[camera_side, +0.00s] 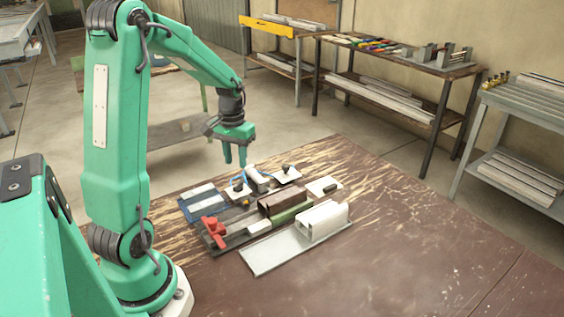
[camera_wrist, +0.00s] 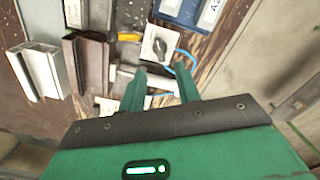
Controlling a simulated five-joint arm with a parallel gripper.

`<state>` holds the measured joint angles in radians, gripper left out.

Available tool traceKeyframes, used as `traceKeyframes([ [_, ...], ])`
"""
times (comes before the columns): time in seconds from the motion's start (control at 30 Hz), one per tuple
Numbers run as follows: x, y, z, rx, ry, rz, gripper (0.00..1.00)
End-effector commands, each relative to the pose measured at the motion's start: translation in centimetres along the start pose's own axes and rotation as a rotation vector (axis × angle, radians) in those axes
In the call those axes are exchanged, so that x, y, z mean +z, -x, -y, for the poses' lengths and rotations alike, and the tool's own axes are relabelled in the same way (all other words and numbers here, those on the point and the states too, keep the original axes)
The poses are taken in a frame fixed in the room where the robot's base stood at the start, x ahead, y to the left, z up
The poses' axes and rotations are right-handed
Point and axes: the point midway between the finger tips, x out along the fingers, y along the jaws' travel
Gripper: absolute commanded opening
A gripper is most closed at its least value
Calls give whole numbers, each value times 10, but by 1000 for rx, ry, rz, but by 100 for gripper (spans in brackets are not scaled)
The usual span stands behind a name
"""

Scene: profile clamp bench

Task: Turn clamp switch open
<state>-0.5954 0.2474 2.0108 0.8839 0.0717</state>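A rotary switch with a black knob on a white plate (camera_wrist: 158,45) sits just beyond my fingertips in the wrist view. I take it as the clamp switch; it seems to be the plate with a black knob (camera_side: 238,188) beside the blue panels in the side view. The knob's setting is too small to read surely. My gripper (camera_side: 235,160) points down above the back of the fixture, apart from it. Its two green fingers (camera_wrist: 160,73) are spread and empty. A brown profile (camera_side: 283,201) lies in the clamp fixture.
A silver profile (camera_side: 322,221) stands on a pale plate at the front right of the fixture. A red part (camera_side: 213,231) is at the left front. Blue panels (camera_side: 203,197) and a blue hose (camera_wrist: 185,62) lie near the switch. The table's right side (camera_side: 430,250) is clear.

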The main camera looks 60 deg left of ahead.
Motion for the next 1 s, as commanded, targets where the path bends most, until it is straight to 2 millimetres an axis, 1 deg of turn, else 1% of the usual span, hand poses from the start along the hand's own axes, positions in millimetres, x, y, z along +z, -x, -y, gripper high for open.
traceKeyframes([
  [0.17,0,-1,0,0,0,0,33],
  [0.37,0,-10,0,0,0,2,33],
  [0.8,1,-61,0,0,0,2,33],
  [1.0,0,-75,0,0,0,1,33],
])
